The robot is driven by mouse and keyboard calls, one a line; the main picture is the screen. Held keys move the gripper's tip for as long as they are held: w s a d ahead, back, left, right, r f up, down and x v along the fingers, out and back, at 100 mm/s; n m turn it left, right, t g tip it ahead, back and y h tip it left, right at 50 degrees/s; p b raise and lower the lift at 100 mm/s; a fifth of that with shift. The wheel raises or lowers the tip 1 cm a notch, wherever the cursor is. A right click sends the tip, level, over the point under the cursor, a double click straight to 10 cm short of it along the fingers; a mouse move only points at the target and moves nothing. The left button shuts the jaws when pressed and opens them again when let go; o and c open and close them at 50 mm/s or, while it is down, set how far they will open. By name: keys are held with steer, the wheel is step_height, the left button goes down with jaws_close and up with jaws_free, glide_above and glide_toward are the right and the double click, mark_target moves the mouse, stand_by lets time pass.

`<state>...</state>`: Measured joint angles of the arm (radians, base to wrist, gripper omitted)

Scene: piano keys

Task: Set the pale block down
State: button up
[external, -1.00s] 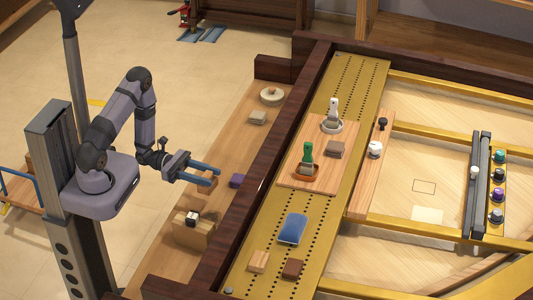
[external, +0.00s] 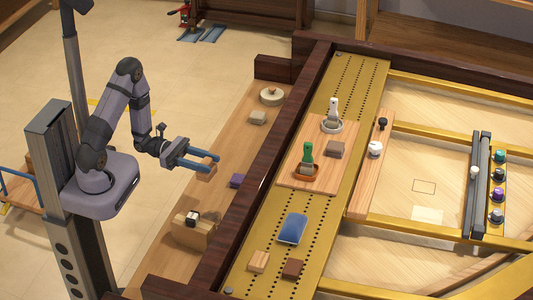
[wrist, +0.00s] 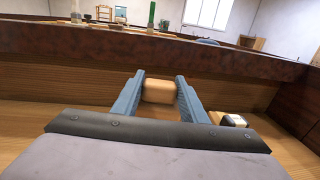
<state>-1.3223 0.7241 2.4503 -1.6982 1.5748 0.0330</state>
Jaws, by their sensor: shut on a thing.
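A pale tan wooden block (external: 206,171) sits between the blue fingers of my gripper (external: 212,162). It is held above the wooden ledge, left of the dark rim. In the wrist view the block (wrist: 157,92) lies between the two fingertips, and my gripper (wrist: 160,77) is shut on it. Its underside is hidden in the wrist view. In the external view it appears clear of the ledge.
Beyond are a blue pad (external: 292,228) and small blocks.

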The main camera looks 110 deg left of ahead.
steer(key=w+a+f+n+y+b, duration=0.25)
steer(key=a+f+b, duration=0.2)
steer(key=a, duration=0.55)
steer(key=w+a+f+n+y+b, duration=0.1)
steer(key=a+f+y+b, duration=0.3)
steer(key=a, duration=0.5)
steer(key=a+r+n+g+y+b, duration=0.2)
steer(key=a+r+n+y+b, duration=0.25)
steer(key=a, duration=0.55)
steer(key=a+r+n+g+y+b, duration=0.25)
steer(key=a+r+y+b, duration=0.2)
steer(key=a+b, duration=0.5)
steer(key=shift+g+h, duration=0.25)
steer(key=shift+w+a+f+p, duration=0.15)
steer(key=shift+a+f, duration=0.1)
steer(key=shift+f, duration=1.5)
steer(key=shift+w+a+f+p, duration=0.1)
steer(key=shift+a+f+p, duration=0.15)
steer(key=shift+f, duration=1.45)
steer(key=shift+w+a+f+p, duration=0.1)
steer(key=shift+a+f, duration=0.15)
steer(key=shift+f, duration=1.5)
steer(key=shift+f, duration=0.1)
steer(key=shift+f, duration=1.75)
steer(key=shift+f+b, duration=0.15)
steer(key=shift+b, duration=0.25)
